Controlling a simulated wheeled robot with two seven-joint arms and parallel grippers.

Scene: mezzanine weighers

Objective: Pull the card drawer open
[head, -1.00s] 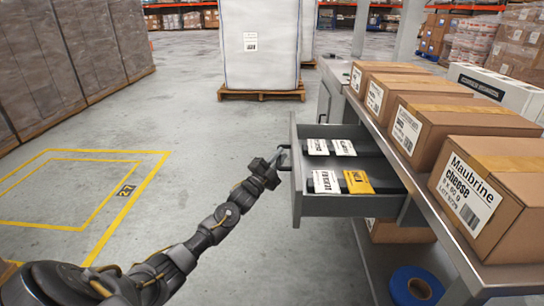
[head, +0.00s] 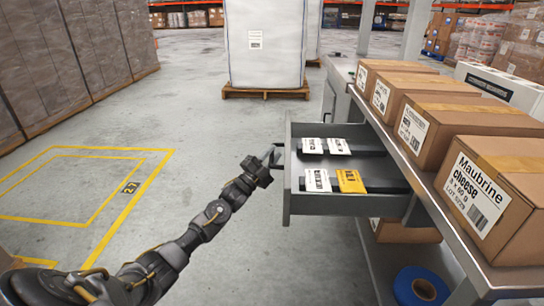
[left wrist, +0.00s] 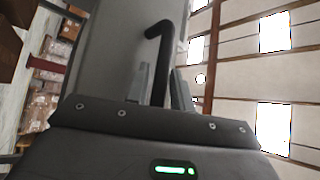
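The card drawer (head: 350,207) is grey and stands well out to the left from under the steel bench. Three white cards (head: 317,180) and a yellow card (head: 351,181) lie in it. My left gripper (head: 271,158) is at the drawer's outer face, shut on its dark handle (head: 277,148). In the left wrist view the black bent handle (left wrist: 162,60) runs down between the fingers, partly hidden by the gripper body. My right gripper is in neither view.
Labelled cartons (head: 490,190) line the bench top (head: 448,225) above the drawer. A blue roll (head: 420,287) lies on the lower shelf. A white bulk bag on a pallet (head: 265,93) stands behind. Floor left of the drawer is clear, with yellow markings.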

